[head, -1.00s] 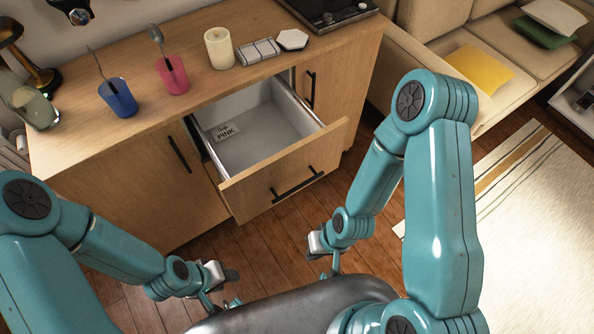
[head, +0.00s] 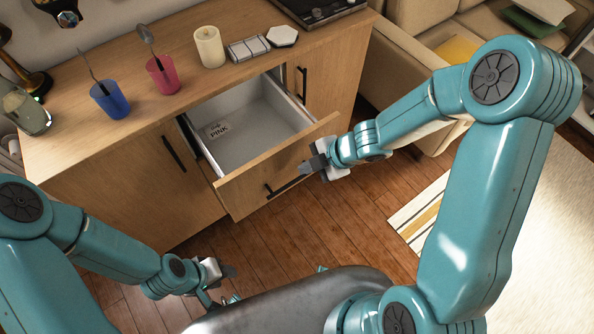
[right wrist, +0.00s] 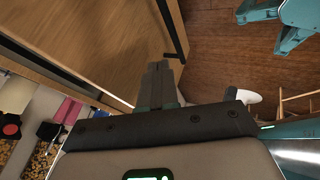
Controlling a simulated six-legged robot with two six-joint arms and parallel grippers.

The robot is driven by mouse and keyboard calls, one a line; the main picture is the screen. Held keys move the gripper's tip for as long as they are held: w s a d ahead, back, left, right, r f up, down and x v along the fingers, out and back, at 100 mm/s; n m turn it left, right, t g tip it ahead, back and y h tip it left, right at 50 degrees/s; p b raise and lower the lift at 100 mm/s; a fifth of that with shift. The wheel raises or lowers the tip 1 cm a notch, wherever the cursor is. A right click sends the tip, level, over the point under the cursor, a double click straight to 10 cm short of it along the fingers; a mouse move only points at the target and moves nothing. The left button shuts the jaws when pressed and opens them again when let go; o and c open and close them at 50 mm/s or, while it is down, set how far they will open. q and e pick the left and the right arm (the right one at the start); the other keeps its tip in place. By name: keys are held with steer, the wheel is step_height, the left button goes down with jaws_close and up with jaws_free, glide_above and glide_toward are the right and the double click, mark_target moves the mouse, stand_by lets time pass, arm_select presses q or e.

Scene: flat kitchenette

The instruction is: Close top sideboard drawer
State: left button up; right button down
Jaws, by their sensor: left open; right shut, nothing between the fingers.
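My left gripper (head: 228,271) is open, low over the floor, away from the drawer.
The sideboard top (head: 150,115) holds a blue cup (head: 110,99), a pink cup (head: 164,75), a candle (head: 209,47) and a dark hob (head: 318,10). A sofa (head: 408,70) stands to the right. The wooden floor (head: 330,225) before the drawer is clear.

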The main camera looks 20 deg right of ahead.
steer(key=b, duration=0.5)
glide_toward(277, 179)
steer(key=x, duration=0.4)
steer(key=shift+s+d+f, duration=0.15)
steer(key=shift+d+f, duration=0.05)
steer(key=shift+f, duration=0.05)
steer(key=shift+w+a+f, duration=0.25)
steer(key=shift+a+f, duration=0.1)
steer(key=shift+f, duration=0.05)
arm_select(q)
step_height(277, 179, down, 6)
steer(key=shift+r, duration=0.15)
steer(key=shift+w+r, duration=0.15)
steer(key=shift+r, duration=0.05)
arm_select(e)
steer(key=shift+w+r, duration=0.1)
steer(key=shift+w, duration=0.05)
